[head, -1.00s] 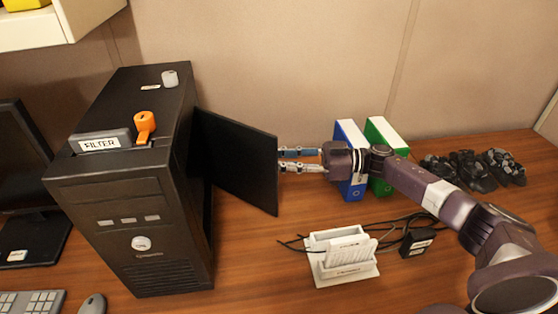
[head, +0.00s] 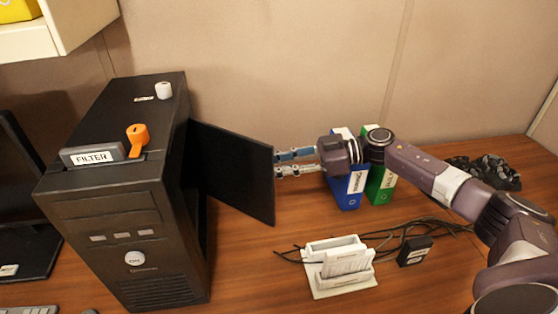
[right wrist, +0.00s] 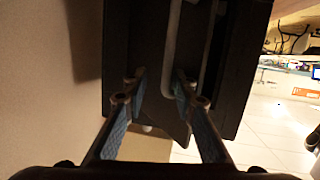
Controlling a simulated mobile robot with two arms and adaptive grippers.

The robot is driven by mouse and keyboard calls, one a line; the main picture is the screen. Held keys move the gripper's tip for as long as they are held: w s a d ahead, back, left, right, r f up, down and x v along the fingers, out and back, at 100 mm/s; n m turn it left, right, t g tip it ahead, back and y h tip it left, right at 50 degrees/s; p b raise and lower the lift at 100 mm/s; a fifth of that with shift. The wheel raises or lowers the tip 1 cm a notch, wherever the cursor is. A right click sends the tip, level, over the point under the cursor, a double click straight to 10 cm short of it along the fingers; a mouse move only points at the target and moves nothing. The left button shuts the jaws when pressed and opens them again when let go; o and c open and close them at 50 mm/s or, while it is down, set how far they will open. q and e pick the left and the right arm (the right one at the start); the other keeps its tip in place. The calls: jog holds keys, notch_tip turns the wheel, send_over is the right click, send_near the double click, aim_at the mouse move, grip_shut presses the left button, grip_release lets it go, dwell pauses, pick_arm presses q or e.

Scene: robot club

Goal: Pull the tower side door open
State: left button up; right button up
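The black tower (head: 122,215) stands upright on the desk at the left in the head view. Its side door (head: 232,170), a flat black panel, stands swung out from the tower's right side, with a gap behind it. My right gripper (head: 277,163) is at the door's outer edge, fingers pointing left and spread apart. In the right wrist view the two fingertips (right wrist: 160,82) are apart with dark panel surface beyond and between them. I cannot tell whether they touch the door. My left gripper is in neither view.
An orange part (head: 138,136), a FILTER box (head: 90,157) and a white knob (head: 164,90) sit on the tower. Blue (head: 349,190) and green (head: 382,190) binders stand behind my right wrist. A white holder (head: 340,268) and black adapter (head: 414,251) with cables lie in front.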

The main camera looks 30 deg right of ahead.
jog(key=w+d+b, duration=0.2)
jog(key=d+b, duration=0.2)
jog(key=d, duration=0.4)
jog(key=shift+w+r, duration=0.4)
jog(key=shift+r, duration=0.05)
dwell(0.4)
